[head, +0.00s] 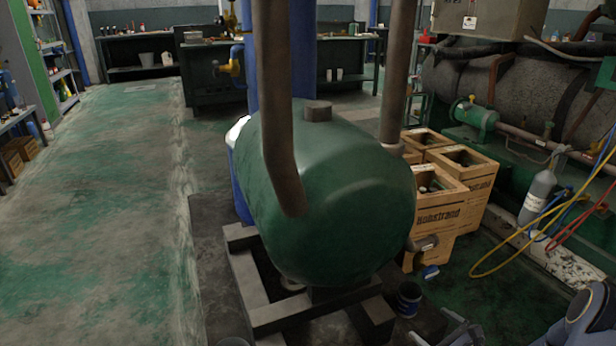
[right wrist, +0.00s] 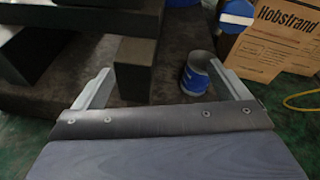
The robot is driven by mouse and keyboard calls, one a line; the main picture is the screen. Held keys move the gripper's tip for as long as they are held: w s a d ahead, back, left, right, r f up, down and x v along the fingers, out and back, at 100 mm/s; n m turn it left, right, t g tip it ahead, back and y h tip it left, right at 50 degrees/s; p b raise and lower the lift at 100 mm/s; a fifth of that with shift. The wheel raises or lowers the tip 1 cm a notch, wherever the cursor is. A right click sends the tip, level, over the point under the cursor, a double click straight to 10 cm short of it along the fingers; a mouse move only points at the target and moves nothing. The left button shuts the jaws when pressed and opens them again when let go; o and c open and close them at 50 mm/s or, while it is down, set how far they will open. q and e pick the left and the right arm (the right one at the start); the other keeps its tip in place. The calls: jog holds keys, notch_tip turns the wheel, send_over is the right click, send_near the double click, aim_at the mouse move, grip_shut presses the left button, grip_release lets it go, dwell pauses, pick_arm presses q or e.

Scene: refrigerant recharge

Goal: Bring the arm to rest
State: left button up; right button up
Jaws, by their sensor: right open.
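My right gripper (head: 446,330) shows at the bottom edge of the head view, low and to the right of the green tank. In the right wrist view my right gripper (right wrist: 161,70) has its two grey fingers spread wide apart. Nothing is held between them. Part of my right arm (head: 590,318) shows at the lower right of the head view. My left gripper is not in view.
A green tank (head: 340,190) on a dark beam frame (head: 285,312) fills the middle. A can (head: 408,299) stands on the floor beside it. Wooden crates (head: 450,205), a grey cylinder (head: 538,195) and a yellow hose (head: 500,262) are at right. The left floor is clear.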

jog(key=s+a+r+n+g+y, duration=0.2)
jog(key=a+r+n, duration=0.2)
jog(key=r, duration=0.3)
jog(key=s+a+r+n+g+y, duration=0.1)
jog(key=a+r+n+y, duration=0.1)
jog(key=a+r+n, duration=0.35)
jog(key=s+a+r+n+g, duration=0.5)
jog(key=s+r+n, duration=0.2)
jog(key=s+r, duration=0.4)
jog(key=s+d+n+h, duration=0.2)
jog(key=s+n+h, duration=0.4)
jog(key=s+n, duration=0.7)
notch_tip(320, 180, up, 38)
jog(key=s+m+p, duration=0.2)
jog(key=p, duration=3.5)
jog(key=shift+s+h+p, duration=0.3)
jog(key=shift+s+p, duration=0.05)
jog(key=shift+a+f+m, duration=0.1)
jog(key=shift+m, duration=0.15)
